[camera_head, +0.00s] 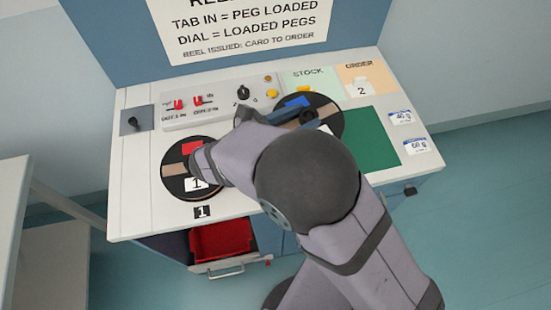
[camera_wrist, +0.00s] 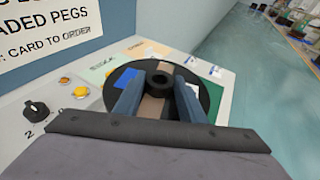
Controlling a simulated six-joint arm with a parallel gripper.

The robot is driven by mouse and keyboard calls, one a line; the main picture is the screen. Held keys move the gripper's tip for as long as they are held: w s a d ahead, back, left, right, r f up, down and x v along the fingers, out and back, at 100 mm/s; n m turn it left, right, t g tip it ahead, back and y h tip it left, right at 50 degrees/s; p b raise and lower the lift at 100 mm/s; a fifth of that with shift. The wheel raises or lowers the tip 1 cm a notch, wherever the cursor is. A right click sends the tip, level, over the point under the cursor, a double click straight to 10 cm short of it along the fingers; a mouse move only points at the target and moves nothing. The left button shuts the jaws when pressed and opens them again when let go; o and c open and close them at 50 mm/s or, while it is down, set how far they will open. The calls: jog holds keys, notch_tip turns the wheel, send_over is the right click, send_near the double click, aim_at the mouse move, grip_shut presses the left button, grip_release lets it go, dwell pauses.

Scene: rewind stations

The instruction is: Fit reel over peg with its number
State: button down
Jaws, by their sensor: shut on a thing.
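A black reel with a blue label (camera_head: 297,102) is at the back right of the bench, by the stock card. My gripper (camera_head: 307,117) is shut on its raised black hub, which shows between the two blue-grey fingers (camera_wrist: 158,95) in the wrist view. That reel (camera_wrist: 124,78) looks about level; I cannot tell whether it touches the bench. Its white number label is mostly hidden by my fingers. Another black reel (camera_head: 172,162), with a red label and a white "1", lies at the left behind a "1" mark (camera_head: 203,212). My arm hides the bench between the reels, and no bare peg shows.
An order card (camera_head: 362,89) reads "2". A panel (camera_head: 215,107) at the back has two red switches, a dial and yellow buttons. A green mat (camera_head: 372,143) lies at the right, with weight labels (camera_head: 402,117) beside it. A red drawer (camera_head: 222,242) is open below the front edge.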

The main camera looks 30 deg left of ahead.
jog(key=shift+s+a+r+n+y+b, duration=0.75)
jog(key=shift+s+a+r+b, duration=1.1)
jog(key=shift+s, duration=2.05)
jog(key=shift+t, duration=0.3)
jog(key=shift+a+f+p, duration=0.15)
jog(key=shift+f+p, duration=0.3)
jog(key=shift+f, duration=2.2)
jog(key=shift+a+f+p, duration=0.1)
jog(key=shift+f+p, duration=0.3)
jog(key=shift+f, duration=2.25)
jog(key=shift+f, duration=0.1)
jog(key=c, duration=1.2)
grip_release()
jog(key=shift+f, duration=0.1)
jog(key=shift+o, duration=0.2)
jog(key=shift+s+r, duration=0.1)
jog(key=shift+r, duration=0.1)
jog(key=b+v, duration=0.2)
jog(key=v, duration=0.9)
jog(key=shift+s+r+b, duration=0.2)
jog(key=shift+s+b, duration=0.15)
jog(key=shift+s, duration=0.05)
